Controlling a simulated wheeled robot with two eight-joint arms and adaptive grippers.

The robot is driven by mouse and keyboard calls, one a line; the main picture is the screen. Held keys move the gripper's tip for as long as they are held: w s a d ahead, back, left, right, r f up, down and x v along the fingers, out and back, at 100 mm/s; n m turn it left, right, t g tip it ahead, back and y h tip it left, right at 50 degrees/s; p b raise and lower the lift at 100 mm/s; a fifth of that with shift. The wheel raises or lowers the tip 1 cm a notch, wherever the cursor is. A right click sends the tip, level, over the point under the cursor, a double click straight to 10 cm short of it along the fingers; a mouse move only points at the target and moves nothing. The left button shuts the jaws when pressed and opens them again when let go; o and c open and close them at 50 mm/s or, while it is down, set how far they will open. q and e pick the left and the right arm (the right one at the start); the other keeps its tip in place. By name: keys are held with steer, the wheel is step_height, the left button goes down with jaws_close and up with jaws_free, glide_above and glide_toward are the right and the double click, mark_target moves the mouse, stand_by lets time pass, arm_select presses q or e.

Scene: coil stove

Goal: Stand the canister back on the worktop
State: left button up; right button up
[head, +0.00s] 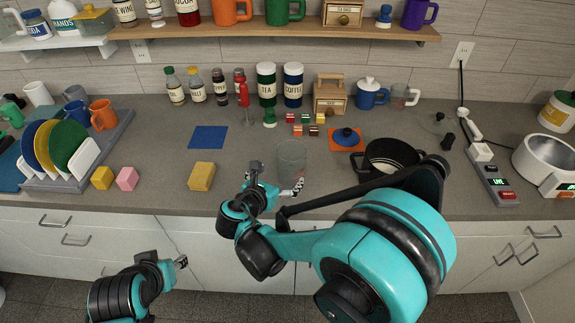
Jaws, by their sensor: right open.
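A clear, canister-like glass vessel (292,158) appears upright on the worktop (230,135), near its front edge. My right gripper (277,179) is open, with its fingers spread at the near side of the vessel; I cannot tell whether they touch it. A green canister (266,84) and a dark blue canister (293,85), both labelled, stand upright at the back. My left gripper (181,262) is low in front of the cabinets, away from the worktop; its jaws are too small to read.
A yellow sponge-like block (201,177) and a blue mat (208,138) lie left of the vessel. A dark pot (390,156) stands to its right, partly behind my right arm. A dish rack (120,130) fills the left.

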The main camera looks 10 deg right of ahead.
steer(key=s+d+m+g+y, duration=0.1)
steer(key=s+m+y, duration=0.3)
steer(key=s+m, duration=0.6)
steer(key=s+d+r+m+g+y, duration=0.1)
steer(key=s+d+m+y, duration=0.3)
steer(key=s+m, duration=0.6)
steer(key=m+g, duration=0.1)
steer(key=m, duration=0.7)
steer(key=shift+r+p, duration=0.15)
steer(key=shift+p, duration=0.2)
